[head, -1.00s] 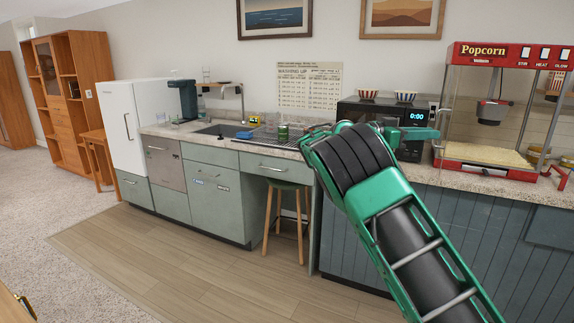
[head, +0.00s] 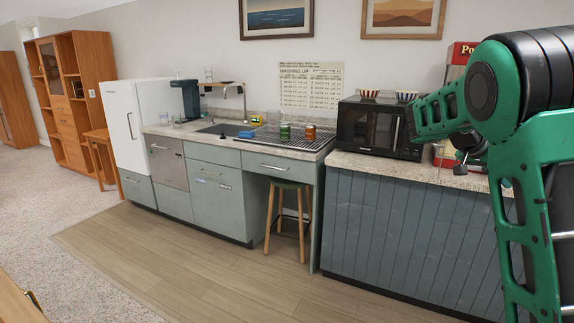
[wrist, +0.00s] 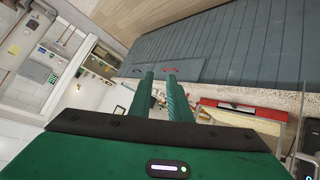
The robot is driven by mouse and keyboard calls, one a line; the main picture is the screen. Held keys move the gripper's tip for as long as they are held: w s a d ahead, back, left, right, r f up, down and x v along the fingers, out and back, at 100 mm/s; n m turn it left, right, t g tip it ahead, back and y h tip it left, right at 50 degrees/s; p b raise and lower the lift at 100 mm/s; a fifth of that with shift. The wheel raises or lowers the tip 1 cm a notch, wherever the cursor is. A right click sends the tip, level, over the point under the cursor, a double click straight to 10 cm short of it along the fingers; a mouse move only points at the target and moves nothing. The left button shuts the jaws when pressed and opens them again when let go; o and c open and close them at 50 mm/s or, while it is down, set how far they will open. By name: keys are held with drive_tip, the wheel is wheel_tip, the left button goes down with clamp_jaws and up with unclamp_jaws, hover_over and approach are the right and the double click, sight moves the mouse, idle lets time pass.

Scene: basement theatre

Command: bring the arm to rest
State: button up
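My arm (head: 540,150) fills the right side of the head view, raised in front of the counter, with its green and black elbow close to the camera. A green link reaches left from it, in front of the microwave's right end. My gripper (wrist: 160,75) shows in the wrist view as two green fingers, nearly parallel, with a narrow gap between them. Nothing is held in the gap. The fingers point away from the camera into open room, with a blue-grey panelled front and a counter edge beyond. In the head view I cannot make out the fingers clearly.
A microwave (head: 378,128) with two striped bowls on top stands on the right counter (head: 400,172). A red popcorn machine (head: 457,55) is mostly hidden behind my arm. A green jar (head: 284,132) and an orange-brown jar (head: 310,132) stand on the drying rack.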

drive_tip(key=s+a+f+n+y, duration=0.1)
drive_tip(key=s+f+y, duration=0.2)
drive_tip(key=s, duration=0.5)
drive_tip(key=s+a+f+n+y, duration=0.1)
drive_tip(key=s+f+n+y, duration=0.2)
drive_tip(key=s, duration=0.5)
drive_tip(key=s+a+f+n+y, duration=0.1)
drive_tip(key=s+a+f, duration=0.3)
drive_tip(key=s+a, duration=0.4)
drive_tip(key=s+a+f+n+y, duration=0.2)
drive_tip(key=s+a, duration=0.6)
drive_tip(key=s, duration=0.4)
wheel_tip(320, 180, down, 2)
drive_tip(key=shift+s+f+y, duration=0.1)
drive_tip(key=shift+s+y, duration=0.25)
drive_tip(key=shift+y, duration=0.55)
